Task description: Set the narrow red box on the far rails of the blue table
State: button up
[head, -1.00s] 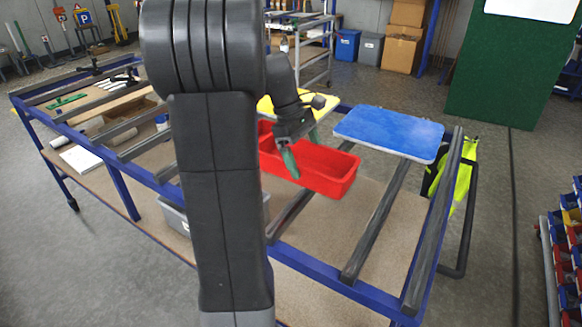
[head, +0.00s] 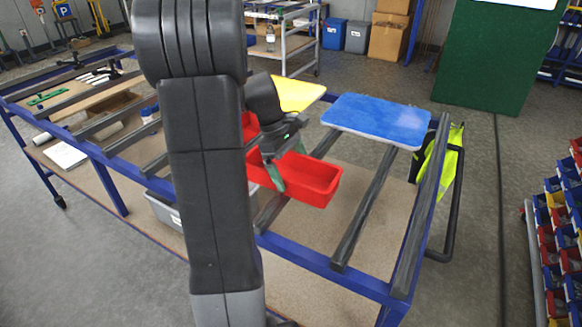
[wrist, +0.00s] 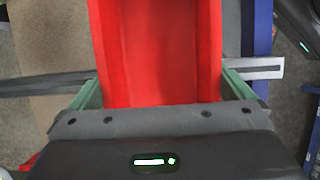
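The narrow red box (head: 312,178) is an open bin over the rails of the blue table (head: 330,277). Its left end is hidden behind my arm. My gripper (head: 272,178) has one green finger against the near side of the box. In the wrist view, the green fingers of my gripper (wrist: 163,88) press on both long sides of the red box (wrist: 158,50). The box is empty where its inside shows. A dark rail (head: 362,212) runs to the right of the box, and another passes under it. I cannot tell whether the box touches a rail.
A blue board (head: 378,120) lies across the rails on the right, with a yellow board (head: 298,94) behind the gripper. A wooden lower shelf (head: 320,235) lies beneath. A yellow vest (head: 450,150) hangs at the right end. A grey bin (head: 163,210) stands on the shelf at left.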

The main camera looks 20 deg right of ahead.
jog(key=v, duration=1.2)
jog(key=shift+r+p, duration=0.2)
jog(key=shift+p, duration=0.1)
jog(key=shift+f, duration=0.15)
jog(key=x, duration=1.1)
jog(key=shift+s+d+f, duration=0.15)
jog(key=shift+d+f, duration=0.05)
jog(key=shift+r, duration=1.6)
jog(key=shift+f, duration=0.15)
